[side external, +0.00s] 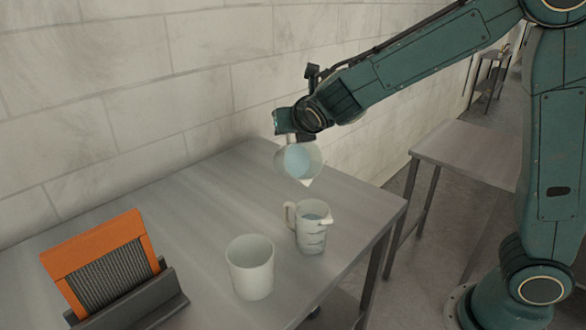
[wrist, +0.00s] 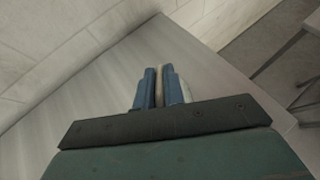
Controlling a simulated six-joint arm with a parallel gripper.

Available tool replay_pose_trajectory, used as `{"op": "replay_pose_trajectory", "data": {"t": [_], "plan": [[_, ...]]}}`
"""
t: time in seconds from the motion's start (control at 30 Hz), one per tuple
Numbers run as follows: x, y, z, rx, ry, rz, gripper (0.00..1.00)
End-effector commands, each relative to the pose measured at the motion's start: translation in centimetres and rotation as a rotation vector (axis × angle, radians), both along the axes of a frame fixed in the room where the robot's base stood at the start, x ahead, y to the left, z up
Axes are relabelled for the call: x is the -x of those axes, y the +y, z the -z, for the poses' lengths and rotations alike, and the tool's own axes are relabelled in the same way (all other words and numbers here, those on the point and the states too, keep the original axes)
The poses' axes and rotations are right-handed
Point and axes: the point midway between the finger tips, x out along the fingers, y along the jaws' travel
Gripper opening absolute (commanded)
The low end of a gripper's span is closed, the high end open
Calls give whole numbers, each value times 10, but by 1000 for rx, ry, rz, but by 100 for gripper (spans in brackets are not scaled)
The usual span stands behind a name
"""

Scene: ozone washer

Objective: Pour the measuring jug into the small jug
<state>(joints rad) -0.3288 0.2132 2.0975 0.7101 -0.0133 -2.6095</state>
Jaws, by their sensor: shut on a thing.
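A white jug (side external: 311,163) with pale blue liquid inside hangs from my gripper (side external: 303,138) in the side external view, tipped with its spout low and to the right. It is above and apart from a small whitish jug (side external: 312,238) with dark graduation marks, which stands upright on the table, handle left and spout right. Some bluish liquid shows in that standing jug. In the wrist view my gripper's blue fingers (wrist: 160,86) are closed on a thin beige piece, with a pale sliver of the held jug (wrist: 186,92) at their right. No falling stream is visible.
A plain white cup (side external: 250,270) stands in front and left of the standing jug. An orange-framed panel (side external: 98,258) rests in a dark holder at the table's left front. The grey table (side external: 190,220) is clear at the back, beside a pale block wall.

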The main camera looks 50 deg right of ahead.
Motion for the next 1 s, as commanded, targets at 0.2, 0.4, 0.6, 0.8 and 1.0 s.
{"op": "replay_pose_trajectory", "data": {"t": [0.2, 0.4, 0.6, 0.8, 1.0], "plan": [[1, 1, -2, 7, -12, -1, 0], [2, 1, -3, 14, -23, 0, 0], [3, 2, -4, 19, -33, -1, 0], [4, 3, -6, 25, -44, -2, 0], [5, 3, -7, 29, -51, -1, 0]]}}
